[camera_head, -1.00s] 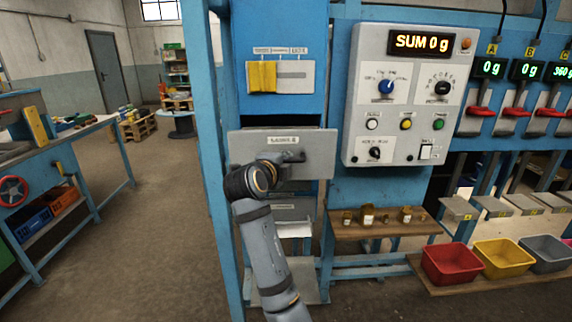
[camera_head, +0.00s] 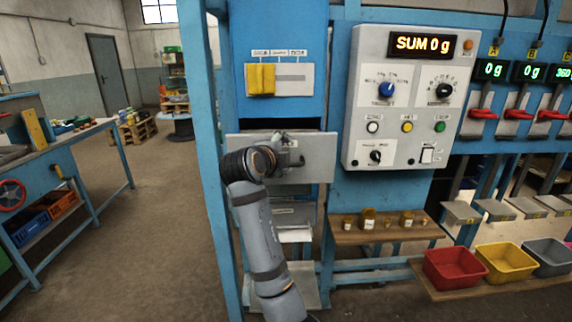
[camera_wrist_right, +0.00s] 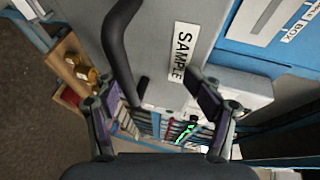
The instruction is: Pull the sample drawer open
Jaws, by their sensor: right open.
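The sample drawer's grey front (camera_head: 318,158) is in the blue cabinet column in the head view. It stands out from the column, with a dark gap above it. My right gripper (camera_head: 290,150) is in front of it and covers its label and most of its handle. In the right wrist view, my right gripper (camera_wrist_right: 150,92) is open. The dark bar handle (camera_wrist_right: 114,45) runs down into the space between its fingers, and I cannot tell whether they touch it. The SAMPLE label (camera_wrist_right: 183,50) is beside the handle. My left gripper is out of view.
A grey control panel (camera_head: 408,125) is close on the right of the drawer. Below it, a wooden shelf (camera_head: 350,238) bears several small jars. A blue post (camera_head: 200,120) stands just left of the drawer. Open floor (camera_head: 150,220) lies further left.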

